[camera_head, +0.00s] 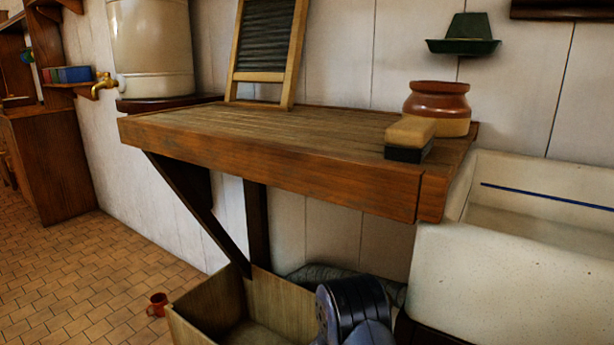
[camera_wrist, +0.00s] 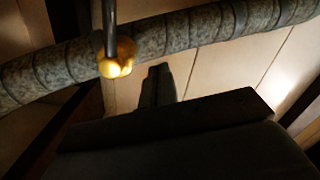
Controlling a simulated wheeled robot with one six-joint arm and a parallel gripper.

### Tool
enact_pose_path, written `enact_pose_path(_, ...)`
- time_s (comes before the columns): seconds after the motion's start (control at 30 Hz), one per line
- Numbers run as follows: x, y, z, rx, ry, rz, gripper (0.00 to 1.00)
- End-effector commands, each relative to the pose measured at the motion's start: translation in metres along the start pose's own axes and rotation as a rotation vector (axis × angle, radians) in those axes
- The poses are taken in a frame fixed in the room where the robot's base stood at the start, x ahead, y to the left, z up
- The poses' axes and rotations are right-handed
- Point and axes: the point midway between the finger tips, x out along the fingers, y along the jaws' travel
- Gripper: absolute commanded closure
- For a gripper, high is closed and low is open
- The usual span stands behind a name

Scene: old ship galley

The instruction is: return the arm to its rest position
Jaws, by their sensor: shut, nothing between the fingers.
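My gripper (camera_wrist: 157,85) shows in the wrist view as a dark body with its narrow fingers together, holding nothing. It points toward pale wall boards and a thick, mottled, banded pipe-like thing (camera_wrist: 195,33). In the head view the fingers do not show. Only a dark, rounded part of my arm (camera_head: 353,310) shows at the bottom, low in front of the wooden shelf (camera_head: 270,160).
A wooden box (camera_head: 207,302) stands below the shelf, left of my arm. A white sink (camera_head: 510,275) is at the right. A brush (camera_head: 409,139), brown jar (camera_head: 437,103) and washboard (camera_head: 267,45) are on the shelf. A red mug (camera_head: 157,304) is on the floor. A rod with a yellow end (camera_wrist: 117,60) hangs near my gripper.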

Motion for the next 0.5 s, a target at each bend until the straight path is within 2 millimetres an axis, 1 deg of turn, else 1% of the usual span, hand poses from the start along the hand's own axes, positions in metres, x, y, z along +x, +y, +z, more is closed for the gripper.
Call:
enact_pose_path(0.1, -0.0002, 0.0010, -0.0043, 0.086, 0.000, -0.004, 1.00)
enact_pose_path(0.23, -0.0003, 0.0029, -0.0075, 0.150, 0.000, -0.007, 1.00)
enact_pose_path(0.5, -0.0006, 0.0046, -0.0101, 0.189, 0.000, -0.009, 1.00)
